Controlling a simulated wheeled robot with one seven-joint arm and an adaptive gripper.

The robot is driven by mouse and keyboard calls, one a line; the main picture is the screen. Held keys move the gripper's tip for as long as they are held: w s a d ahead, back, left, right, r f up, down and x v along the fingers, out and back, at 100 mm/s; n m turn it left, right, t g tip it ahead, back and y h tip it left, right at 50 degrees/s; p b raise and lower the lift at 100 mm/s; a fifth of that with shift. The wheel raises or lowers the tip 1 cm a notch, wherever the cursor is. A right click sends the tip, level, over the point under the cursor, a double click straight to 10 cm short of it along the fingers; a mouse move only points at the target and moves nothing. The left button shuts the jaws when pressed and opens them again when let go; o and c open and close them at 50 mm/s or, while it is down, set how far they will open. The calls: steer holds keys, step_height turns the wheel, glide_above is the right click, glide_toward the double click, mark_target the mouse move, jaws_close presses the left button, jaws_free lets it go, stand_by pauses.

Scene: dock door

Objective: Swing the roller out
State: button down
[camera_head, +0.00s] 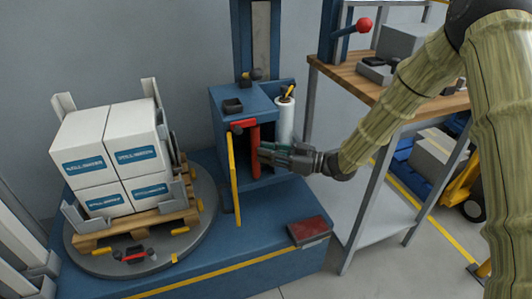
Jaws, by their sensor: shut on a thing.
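A red upright bar, which looks like the roller (255,163), stands in the dark opening of a blue cabinet (221,104). My gripper (264,151) reaches in from the right and is shut on the red roller at about its middle. The fingertips are small and partly hidden against the roller. A red piece (243,124) sits at the top of the opening, left of the roller. A yellow upright bar (235,180) stands in front of the cabinet, left of the roller and apart from my gripper.
A white film roll (286,121) stands right of the roller. At left, white boxes (132,150) stand on a wooden pallet (148,223) on a round turntable (202,220). A workbench (345,85) stands at right, close to my arm. A red pad (309,230) lies on the blue base.

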steer(key=c, duration=1.6)
jaws_free()
steer(key=v, duration=0.7)
steer(key=shift+d, duration=0.2)
steer(key=shift+s, duration=0.1)
